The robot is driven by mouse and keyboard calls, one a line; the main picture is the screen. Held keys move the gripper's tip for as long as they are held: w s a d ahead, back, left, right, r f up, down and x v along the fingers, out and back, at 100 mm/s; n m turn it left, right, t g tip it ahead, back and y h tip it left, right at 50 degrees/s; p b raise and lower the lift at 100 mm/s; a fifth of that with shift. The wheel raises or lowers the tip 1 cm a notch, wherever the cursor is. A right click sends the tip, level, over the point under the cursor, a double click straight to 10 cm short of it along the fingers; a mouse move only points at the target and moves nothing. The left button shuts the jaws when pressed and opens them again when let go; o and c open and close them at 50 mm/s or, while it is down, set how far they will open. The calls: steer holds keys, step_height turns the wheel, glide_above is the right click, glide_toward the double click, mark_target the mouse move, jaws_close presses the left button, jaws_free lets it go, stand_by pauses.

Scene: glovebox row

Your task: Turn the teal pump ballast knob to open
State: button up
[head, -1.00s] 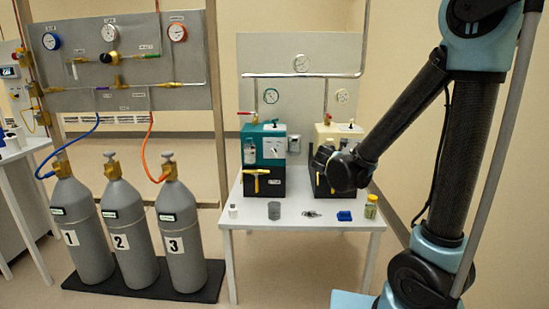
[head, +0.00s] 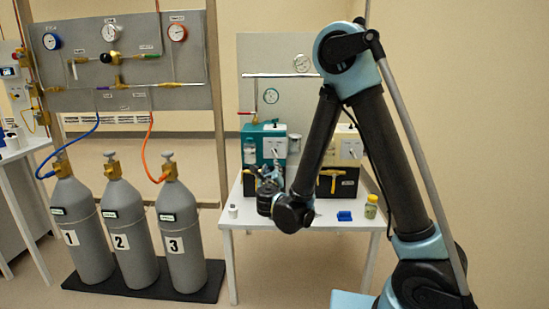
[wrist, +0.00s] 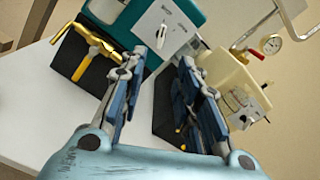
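The teal pump (head: 252,140) stands at the back left of the white table. Its pale front panel (head: 274,147) carries a small ballast knob, which shows more clearly in the wrist view (wrist: 162,37). I cannot tell the knob's exact setting. My gripper (head: 266,176) is in front of the pump's dark lower part, below the panel, and covers part of it. In the wrist view my gripper (wrist: 163,62) has its fingers spread with nothing between them. The knob lies beyond the fingertips, near the left one, apparently without contact.
A cream pump (head: 350,145) stands to the right, with a yellow T-handle (head: 332,178). A white bottle (head: 233,211), blue tray (head: 344,216) and yellow-lidded jar (head: 371,206) are at the front.

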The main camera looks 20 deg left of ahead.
mark_target(274, 154)
steer(key=x, duration=1.6)
steer(key=shift+w, duration=0.35)
jaws_close()
